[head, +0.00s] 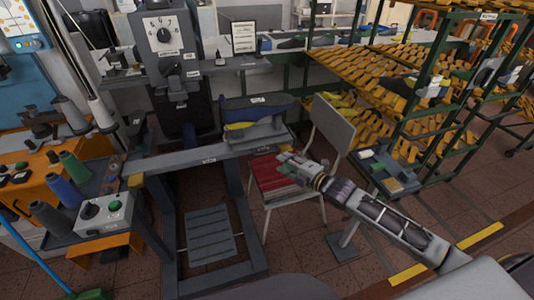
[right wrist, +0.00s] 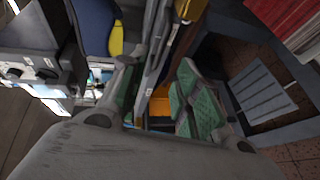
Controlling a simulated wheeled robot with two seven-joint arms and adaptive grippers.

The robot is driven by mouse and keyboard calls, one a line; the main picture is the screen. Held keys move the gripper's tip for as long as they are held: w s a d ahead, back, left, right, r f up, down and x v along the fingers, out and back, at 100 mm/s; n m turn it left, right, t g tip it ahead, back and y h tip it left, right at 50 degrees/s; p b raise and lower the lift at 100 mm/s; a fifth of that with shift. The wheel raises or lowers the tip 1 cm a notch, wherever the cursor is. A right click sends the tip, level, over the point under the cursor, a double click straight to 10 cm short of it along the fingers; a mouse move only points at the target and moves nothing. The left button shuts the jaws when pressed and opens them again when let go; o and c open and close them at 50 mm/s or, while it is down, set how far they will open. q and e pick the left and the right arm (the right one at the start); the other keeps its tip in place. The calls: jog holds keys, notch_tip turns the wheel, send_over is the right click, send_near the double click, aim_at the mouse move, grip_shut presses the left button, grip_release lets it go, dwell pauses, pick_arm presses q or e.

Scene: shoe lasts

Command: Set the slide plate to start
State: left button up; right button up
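The most likely slide plate is the grey plate (head: 262,134) on the frame's long rail, under a dark blue and yellow shaped piece (head: 255,112); I cannot read its marking or tell its exact position along the rail. My right gripper (head: 284,164) is below and to the right of it, apart from it in the head view, above the chair. In the right wrist view the fingers with green pads (right wrist: 162,105) stand wide apart, and nothing is clearly held between them. The blue and yellow piece (right wrist: 98,28) shows at upper left there. My left gripper is not in view.
A machine column with a dial panel (head: 165,34) stands behind the rail. A chair (head: 333,128) with a red seat (head: 272,176) is close to my right gripper. Racks of yellow lasts (head: 385,75) fill the right. An orange bench (head: 45,180) with thread spools stands left.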

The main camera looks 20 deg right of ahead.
aim_at(267, 152)
jog(key=shift+x, duration=5.4)
grip_shut()
